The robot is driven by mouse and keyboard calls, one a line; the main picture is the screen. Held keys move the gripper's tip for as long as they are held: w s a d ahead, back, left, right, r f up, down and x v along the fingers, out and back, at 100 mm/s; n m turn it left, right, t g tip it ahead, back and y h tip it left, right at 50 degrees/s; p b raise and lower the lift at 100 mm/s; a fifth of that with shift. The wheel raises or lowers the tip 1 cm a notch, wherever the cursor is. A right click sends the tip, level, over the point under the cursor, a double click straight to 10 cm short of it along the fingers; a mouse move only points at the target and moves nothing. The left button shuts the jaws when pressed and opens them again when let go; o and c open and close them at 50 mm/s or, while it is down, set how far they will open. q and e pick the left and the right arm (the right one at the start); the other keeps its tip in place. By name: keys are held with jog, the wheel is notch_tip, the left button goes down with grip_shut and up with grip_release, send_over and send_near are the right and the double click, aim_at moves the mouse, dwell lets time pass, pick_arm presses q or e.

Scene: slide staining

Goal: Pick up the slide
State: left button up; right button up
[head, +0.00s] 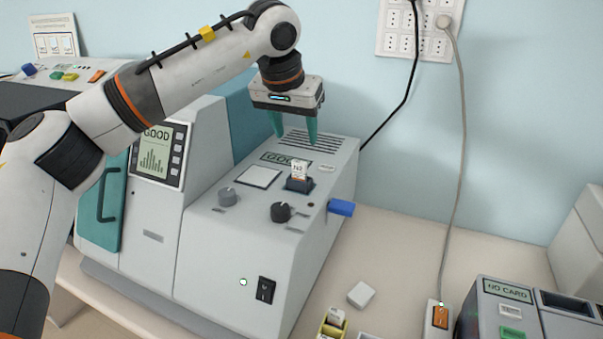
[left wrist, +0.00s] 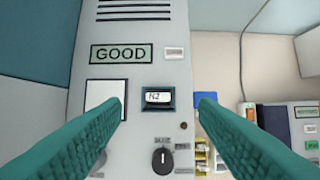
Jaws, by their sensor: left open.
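The slide (head: 299,170) is a small white piece with dark marking. It stands upright in a dark slot holder (head: 299,184) on top of the grey machine (head: 250,226). In the left wrist view the slide (left wrist: 158,97) shows from above, marked "N2", inside its dark holder. My left gripper (head: 294,139) is open and empty, with teal fingers pointing down, above and a little behind the slide in the head view. In the left wrist view its fingers (left wrist: 160,118) lie on either side of the slide, apart from it. My right gripper is not in view.
A "NO CARD" device (head: 507,291) stands at the right. A white block (head: 361,295) lies on the table.

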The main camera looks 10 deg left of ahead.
aim_at(299, 162)
pick_arm(q)
jog(key=p+x, duration=0.1)
jog(key=x, duration=0.3)
jog(key=shift+s+f, duration=0.15)
jog(key=shift+f+p, duration=0.3)
jog(key=p+x, duration=0.1)
jog(key=x, duration=0.1)
jog(key=p+x, duration=0.1)
jog(key=x, duration=0.1)
jog(key=shift+s+a+f, duration=0.15)
jog(key=shift+a+f, duration=0.05)
jog(key=shift+f, duration=0.25)
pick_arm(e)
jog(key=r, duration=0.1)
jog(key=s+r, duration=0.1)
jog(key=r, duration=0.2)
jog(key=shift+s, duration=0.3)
pick_arm(q)
jog(key=c, duration=1.1)
jog(key=shift+o, duration=0.2)
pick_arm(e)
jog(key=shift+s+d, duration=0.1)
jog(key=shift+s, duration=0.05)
pick_arm(q)
jog(key=shift+r, duration=0.15)
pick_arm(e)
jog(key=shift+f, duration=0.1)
